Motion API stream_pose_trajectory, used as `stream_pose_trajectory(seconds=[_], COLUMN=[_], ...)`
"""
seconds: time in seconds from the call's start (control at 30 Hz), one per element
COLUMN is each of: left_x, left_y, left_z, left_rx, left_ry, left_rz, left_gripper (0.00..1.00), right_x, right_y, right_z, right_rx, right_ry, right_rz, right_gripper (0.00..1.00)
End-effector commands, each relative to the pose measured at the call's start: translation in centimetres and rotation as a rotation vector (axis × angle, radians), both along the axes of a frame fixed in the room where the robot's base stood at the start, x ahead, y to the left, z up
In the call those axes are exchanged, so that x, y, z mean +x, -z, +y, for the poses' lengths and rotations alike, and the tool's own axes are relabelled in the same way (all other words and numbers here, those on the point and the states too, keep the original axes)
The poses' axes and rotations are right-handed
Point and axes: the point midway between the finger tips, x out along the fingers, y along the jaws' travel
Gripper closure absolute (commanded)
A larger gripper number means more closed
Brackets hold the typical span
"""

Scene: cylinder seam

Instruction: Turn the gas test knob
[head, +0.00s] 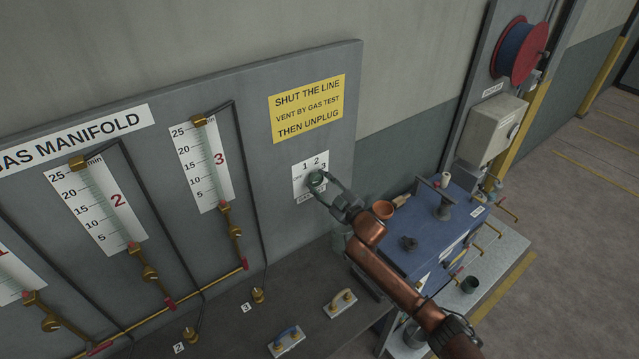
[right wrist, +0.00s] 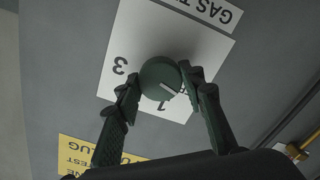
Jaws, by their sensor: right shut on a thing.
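The gas test knob (right wrist: 160,80) is a round dark green knob on a white plate (right wrist: 145,45) numbered 1, 2 and 3. In the head view the plate (head: 299,180) is on the right part of the grey manifold panel, under the yellow sign. My right gripper (head: 316,181) is shut on the knob. In the right wrist view its two fingers (right wrist: 161,86) touch the knob from opposite sides. A pale pointer line on the knob slants to the lower right in that view, roughly toward the 1. The 2 is hidden there. My left gripper is not in view.
A yellow sign (head: 307,108) hangs above the plate. Flow gauges (head: 203,165) with brass valves and dark hoses fill the panel to the left. A blue box (head: 425,232) stands on a bench beneath my right arm. Two handled plates (head: 340,304) lie on the lower ledge.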

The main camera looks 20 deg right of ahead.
Motion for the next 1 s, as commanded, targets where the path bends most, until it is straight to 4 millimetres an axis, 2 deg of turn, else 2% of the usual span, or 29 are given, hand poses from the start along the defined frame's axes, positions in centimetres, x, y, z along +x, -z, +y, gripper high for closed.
stream_pose_trajectory(seconds=[0.1, 0.13, 0.37, 0.73, 0.87, 1.0], left_x=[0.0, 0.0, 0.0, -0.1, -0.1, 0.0], left_y=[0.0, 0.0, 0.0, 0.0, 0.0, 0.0], left_z=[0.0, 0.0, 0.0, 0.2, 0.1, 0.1], left_rx=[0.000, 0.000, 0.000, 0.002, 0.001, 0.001], left_ry=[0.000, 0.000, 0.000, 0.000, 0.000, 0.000], left_rz=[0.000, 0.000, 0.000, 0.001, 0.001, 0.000], left_gripper=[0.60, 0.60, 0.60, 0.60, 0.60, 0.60], right_x=[0.0, 0.0, 0.0, -0.5, -2.3, -5.1], right_y=[0.0, 0.0, 0.0, 0.0, 0.1, 0.1], right_z=[-0.1, -0.1, 0.0, -0.2, -0.9, -1.9], right_rx=[-0.003, -0.003, -0.002, -0.001, -0.001, -0.002], right_ry=[0.001, 0.001, 0.001, 0.001, 0.000, 0.002], right_rz=[-0.001, -0.001, -0.001, 0.000, 0.001, 0.002], right_gripper=[0.88, 0.62, 0.46, 0.46, 0.46, 0.46])
